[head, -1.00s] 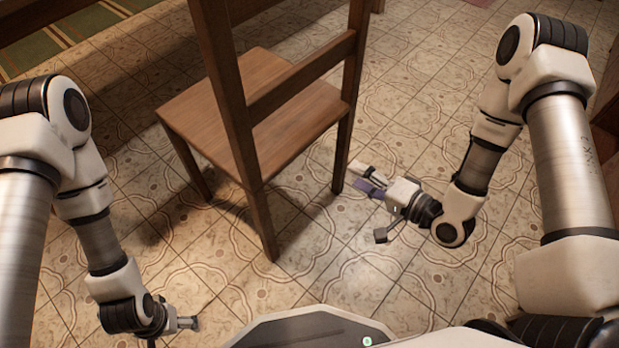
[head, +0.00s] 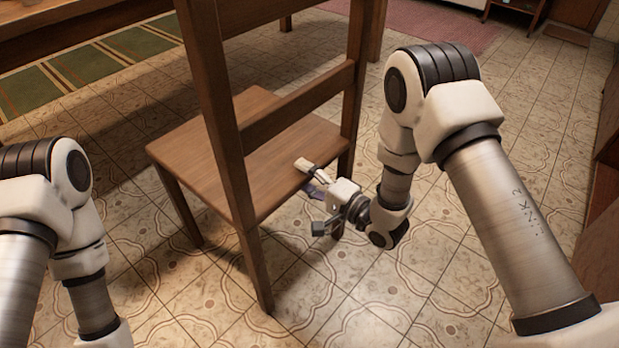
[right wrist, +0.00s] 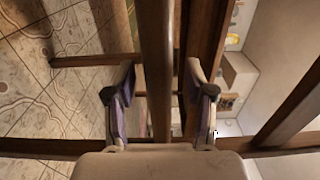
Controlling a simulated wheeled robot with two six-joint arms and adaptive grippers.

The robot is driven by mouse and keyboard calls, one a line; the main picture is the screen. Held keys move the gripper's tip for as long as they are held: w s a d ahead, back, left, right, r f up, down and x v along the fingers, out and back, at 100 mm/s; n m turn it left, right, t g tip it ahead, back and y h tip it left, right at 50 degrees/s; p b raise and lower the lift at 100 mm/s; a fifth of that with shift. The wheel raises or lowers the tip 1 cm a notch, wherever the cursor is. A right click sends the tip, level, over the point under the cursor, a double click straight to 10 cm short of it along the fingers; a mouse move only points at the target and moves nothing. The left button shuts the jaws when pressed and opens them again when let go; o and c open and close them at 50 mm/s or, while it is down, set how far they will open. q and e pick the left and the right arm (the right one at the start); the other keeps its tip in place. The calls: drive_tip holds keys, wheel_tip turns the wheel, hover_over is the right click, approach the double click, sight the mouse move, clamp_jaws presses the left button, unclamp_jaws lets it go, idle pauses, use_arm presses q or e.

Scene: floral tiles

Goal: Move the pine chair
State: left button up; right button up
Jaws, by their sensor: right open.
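The pine chair (head: 212,150) stands upright on the tiled floor in the head view, its slatted back nearest me and its seat beyond. My right gripper (head: 312,197) is at the right side of the chair, by the seat's near right edge between the two back posts. In the right wrist view, my right gripper (right wrist: 160,95) is open, with a wooden bar of the chair (right wrist: 156,60) showing between its fingers. I cannot tell whether the fingers touch it. My left arm shows at the lower left, but its gripper is out of the frame.
A wooden table or bench (head: 75,28) and a green striped rug (head: 90,70) lie at the upper left. A pink mat (head: 430,24) is at the back. Dark wooden furniture (head: 603,225) stands along the right edge.

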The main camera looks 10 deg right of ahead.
drive_tip(key=shift+w, duration=0.1)
drive_tip(key=shift+c, duration=0.3)
clamp_jaws()
drive_tip(key=shift+f, duration=0.25)
